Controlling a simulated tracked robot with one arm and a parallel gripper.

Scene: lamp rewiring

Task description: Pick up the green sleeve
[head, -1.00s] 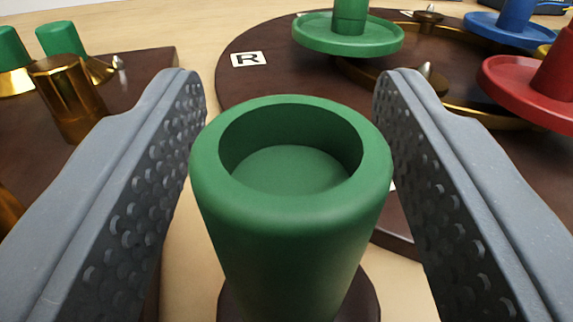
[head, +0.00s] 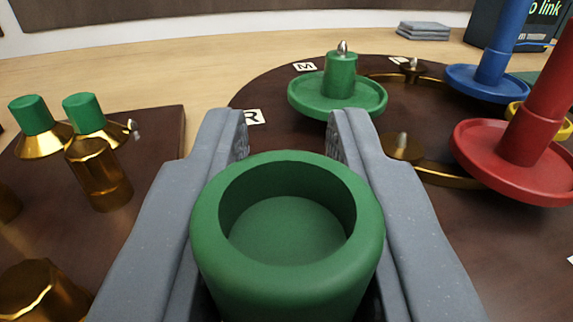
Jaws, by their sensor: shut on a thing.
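The green sleeve (head: 287,285) is a thick-walled green cup shape, open at the top, in the lower middle of the head view. My gripper (head: 290,135) has one grey finger on each side of it, and the fingers are shut on the sleeve. The sleeve stands upright in the grip. Its lower part is hidden below the picture edge, so I cannot see what is under it.
A round dark board (head: 262,145) ahead carries a green flanged post (head: 338,93), a red one (head: 515,150), a blue one (head: 480,80) and brass parts. A dark board (head: 150,150) at left holds brass pieces (head: 97,175) with green caps.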

